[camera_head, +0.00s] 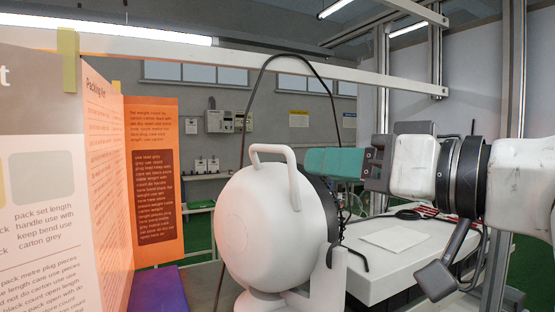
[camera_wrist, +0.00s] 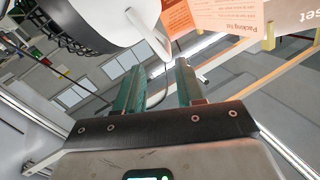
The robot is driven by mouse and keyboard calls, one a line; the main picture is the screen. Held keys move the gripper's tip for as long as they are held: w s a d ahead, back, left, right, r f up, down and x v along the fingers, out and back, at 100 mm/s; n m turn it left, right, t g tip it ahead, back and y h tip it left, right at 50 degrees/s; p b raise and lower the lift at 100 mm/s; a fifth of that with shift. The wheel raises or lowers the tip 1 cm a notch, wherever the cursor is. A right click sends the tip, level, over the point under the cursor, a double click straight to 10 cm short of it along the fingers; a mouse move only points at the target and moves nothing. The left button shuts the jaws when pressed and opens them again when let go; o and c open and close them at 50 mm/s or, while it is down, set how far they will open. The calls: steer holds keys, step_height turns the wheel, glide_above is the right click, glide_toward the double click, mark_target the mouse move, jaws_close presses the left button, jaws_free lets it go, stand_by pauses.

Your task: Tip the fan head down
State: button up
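The fan has a round white head (camera_head: 262,228) with a white loop handle (camera_head: 291,165) on top and a black grille at its right side. It rests on a white stand (camera_head: 330,285), and the head looks roughly level. In the wrist view the white housing (camera_wrist: 112,18) and black grille (camera_wrist: 68,28) fill the top left. My gripper (camera_head: 318,161) has teal fingers pointing left, just right of the handle and partly behind the fan head. In the wrist view the fingers of my gripper (camera_wrist: 160,68) are apart with nothing held between them.
A white table (camera_head: 420,255) with a flat pale sheet (camera_head: 394,239) stands right of the fan. A printed orange and white board (camera_head: 152,175) stands at the left, near a purple surface (camera_head: 158,292). A black cable (camera_head: 250,105) arches behind the fan.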

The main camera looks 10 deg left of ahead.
mark_target(283, 149)
steer(key=shift+n, duration=0.3)
steer(key=p+x, duration=0.1)
steer(key=x, duration=0.2)
steer(key=r+x, duration=0.1)
steer(key=x, duration=0.3)
steer(key=p+x, duration=0.1)
steer(key=x, duration=0.3)
steer(key=shift+s+a+r+p, duration=0.1)
steer(key=shift+a+r+p, duration=0.2)
steer(key=shift+r, duration=0.05)
jaws_close()
